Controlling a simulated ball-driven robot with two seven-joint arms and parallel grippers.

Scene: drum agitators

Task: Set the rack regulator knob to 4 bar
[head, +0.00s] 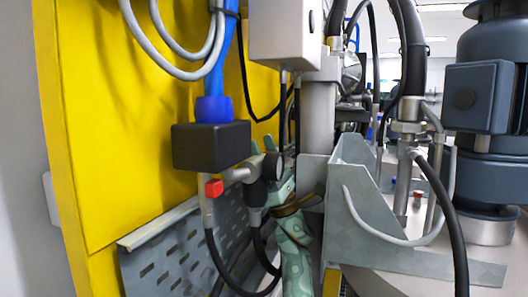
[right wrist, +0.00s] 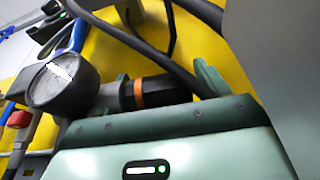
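In the right wrist view the gauge (right wrist: 63,84) has a pale dial, too oblique to read. The black knob (right wrist: 165,90) has an orange ring. My right gripper (head: 280,184) is green and close beside the regulator. In the right wrist view its fingers (right wrist: 166,80) stand apart, with the knob between or just in front of them. Contact cannot be told. My left gripper is out of view.
The black box (head: 211,146) with a blue hose hangs above, near a red part (head: 213,188) on a fitting. A perforated grey tray (head: 170,262), dark hoses and a yellow panel (head: 120,130) surround the regulator. A grey steel bracket (head: 375,215) stands close to the right.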

